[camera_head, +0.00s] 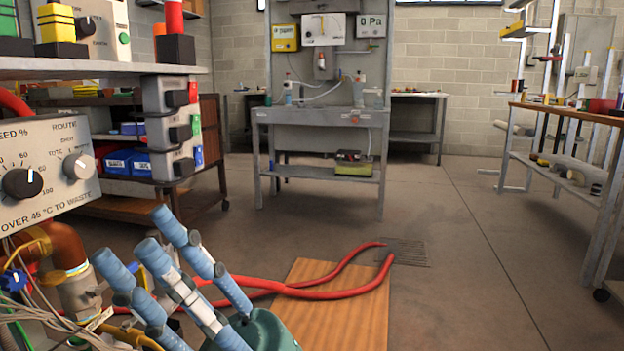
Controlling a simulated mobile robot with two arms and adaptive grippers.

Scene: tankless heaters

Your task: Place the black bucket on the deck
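No black bucket shows in the head view. A flat wooden board (345,315) lies on the floor at bottom centre; I cannot tell whether it is the deck. My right gripper (148,252) is at the lower left, with its blue-grey fingers pointing up and left. The fingers are spread apart, and I see nothing held between them. It is left of the board in the picture, in front of pipes and wires. My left gripper is not in view.
Red hoses (330,288) cross the board toward a floor drain (407,252). A control panel (45,172) and a shelf (90,67) crowd the left. A grey workbench (320,117) stands at the back, another bench (575,115) at right. The floor at centre right is clear.

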